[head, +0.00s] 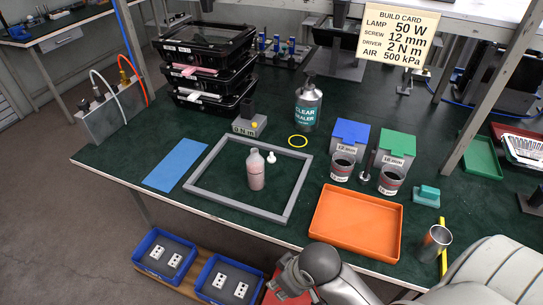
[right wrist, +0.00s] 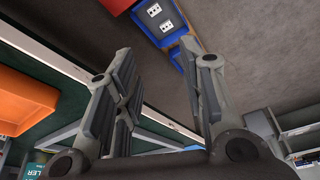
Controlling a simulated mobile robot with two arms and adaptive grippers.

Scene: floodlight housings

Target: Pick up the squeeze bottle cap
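The squeeze bottle cap (head: 271,158) is a small white piece on the green mat in the head view, inside the grey frame (head: 290,198). It stands apart, just behind and to the right of the pinkish squeeze bottle (head: 256,173), which is upright. My right gripper (head: 284,279) is low at the table's front edge in the head view, well in front of the cap and partly hidden by its arm. In the right wrist view its fingers (right wrist: 165,88) are spread with nothing between them. The cap does not show there. My left gripper is not in view.
A blue sheet (head: 175,165) lies left. Blue bins (head: 165,255) sit below the table edge.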

